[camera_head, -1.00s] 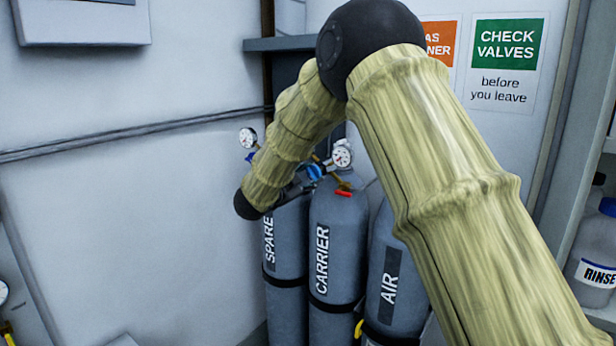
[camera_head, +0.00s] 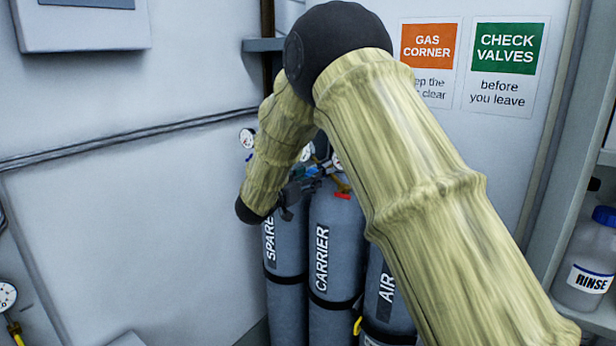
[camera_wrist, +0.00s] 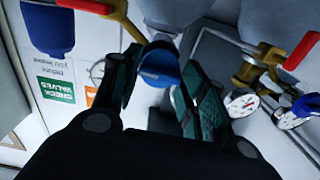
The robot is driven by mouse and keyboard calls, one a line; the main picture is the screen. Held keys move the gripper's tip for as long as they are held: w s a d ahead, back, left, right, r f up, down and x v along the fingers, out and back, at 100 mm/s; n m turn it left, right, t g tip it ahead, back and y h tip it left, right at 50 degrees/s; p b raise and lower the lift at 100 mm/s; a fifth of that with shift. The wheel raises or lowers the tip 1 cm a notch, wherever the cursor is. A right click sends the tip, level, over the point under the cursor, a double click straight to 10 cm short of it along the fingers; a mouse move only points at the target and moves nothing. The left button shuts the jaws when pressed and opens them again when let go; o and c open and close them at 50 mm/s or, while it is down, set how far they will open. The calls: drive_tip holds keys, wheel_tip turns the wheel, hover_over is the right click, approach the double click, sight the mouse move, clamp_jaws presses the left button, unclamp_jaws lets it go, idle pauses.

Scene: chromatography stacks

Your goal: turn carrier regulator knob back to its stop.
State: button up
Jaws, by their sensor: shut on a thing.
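The carrier cylinder (camera_head: 336,245) stands between the spare cylinder (camera_head: 284,265) and the air cylinder (camera_head: 390,300). Its regulator has a blue knob, which shows in the wrist view (camera_wrist: 158,66) between the two fingers. My gripper (camera_wrist: 160,82) is shut on this blue knob. In the head view my gripper (camera_head: 302,182) is at the regulator, just above the carrier cylinder's left shoulder. A red valve lever (camera_head: 342,195) is close by at the right. My arm hides part of the regulator and its gauges.
The wrist view shows another regulator with white gauges (camera_wrist: 242,105), a blue knob (camera_wrist: 308,103) and a red lever (camera_wrist: 302,50) at the right. A shelf with a rinse bottle (camera_head: 588,262) is at the far right.

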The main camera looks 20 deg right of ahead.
drive_tip(key=shift+n, duration=0.4)
drive_tip(key=o, duration=1)
drive_tip(key=shift+a, duration=0.1)
drive_tip(key=v, duration=1.2)
drive_tip(key=shift+f, duration=0.1)
